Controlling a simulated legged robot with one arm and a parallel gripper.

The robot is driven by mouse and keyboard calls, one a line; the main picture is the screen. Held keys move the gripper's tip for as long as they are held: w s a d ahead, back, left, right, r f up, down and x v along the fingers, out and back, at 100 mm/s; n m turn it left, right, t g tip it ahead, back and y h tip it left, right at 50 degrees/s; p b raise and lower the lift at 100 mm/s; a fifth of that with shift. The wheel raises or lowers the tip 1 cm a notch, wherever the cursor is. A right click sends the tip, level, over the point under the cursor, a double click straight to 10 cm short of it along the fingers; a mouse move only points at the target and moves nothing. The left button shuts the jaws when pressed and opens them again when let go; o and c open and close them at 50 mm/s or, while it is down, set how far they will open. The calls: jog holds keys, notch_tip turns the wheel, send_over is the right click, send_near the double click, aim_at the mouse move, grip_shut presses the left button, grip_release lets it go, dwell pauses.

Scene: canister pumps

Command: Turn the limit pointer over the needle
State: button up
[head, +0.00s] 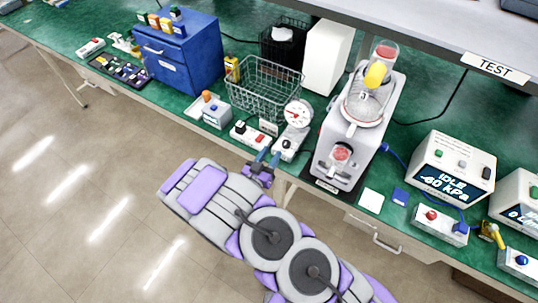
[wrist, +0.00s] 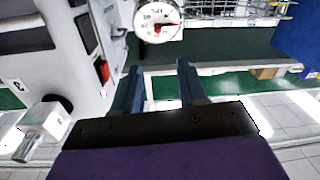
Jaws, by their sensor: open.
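A round white dial gauge (head: 297,113) stands on the green bench, left of the grey pump machine. It also shows at the top of the wrist view (wrist: 158,18), with dark numerals and a red hand (wrist: 166,26) pointing right there. I cannot tell the limit pointer and the needle apart at this size. My gripper (head: 263,163) is at the bench's front edge, below and left of the dial. In the wrist view its two blue-grey fingers (wrist: 158,68) are apart with nothing between them, and the dial is beyond them, not touched.
The pump machine (head: 345,150) stands close on the right. A wire basket (head: 262,90) is behind the gauge on the left. Open floor lies in front of the bench.

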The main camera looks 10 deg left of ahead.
jog(key=shift+b, duration=0.3)
jog(key=n+b, duration=0.1)
jog(key=b, duration=0.7)
send_near(295, 118)
jog(key=x, duration=0.6)
jog(key=shift+w+d, duration=0.1)
jog(key=shift+w, duration=0.25)
jog(key=shift+w+d+b, duration=0.1)
jog(key=shift+w+b, duration=0.25)
jog(key=shift+w, duration=0.3)
grip_shut()
